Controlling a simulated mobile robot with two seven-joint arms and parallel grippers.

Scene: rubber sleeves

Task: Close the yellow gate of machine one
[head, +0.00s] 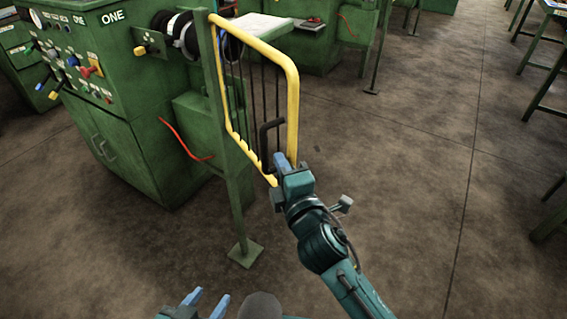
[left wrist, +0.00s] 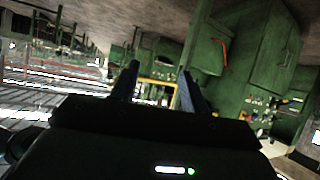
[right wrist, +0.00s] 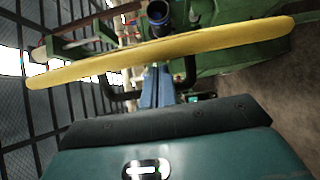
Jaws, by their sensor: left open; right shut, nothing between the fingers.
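The yellow gate (head: 294,95) of machine ONE (head: 150,120) is a yellow frame with dark bars. It stands upright by a green post (head: 238,200) and sticks out from the machine, open. A black handle (head: 264,140) is on the gate. My right gripper (head: 283,163) is shut and empty by the gate's lower corner, close to the handle; I cannot tell if they touch. In the right wrist view, the yellow bar (right wrist: 210,42) crosses beyond the blue fingers (right wrist: 156,85), with the black handle (right wrist: 190,72) around them. My left gripper (head: 207,301) is open and empty, low and away from the gate.
The machine's front panel carries knobs and levers (head: 92,70). A red cable (head: 183,140) hangs on its side. The post has a foot plate (head: 246,253) on the floor. The brown floor (head: 410,150) right of the gate is clear. Green tables (head: 545,95) stand at the far right.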

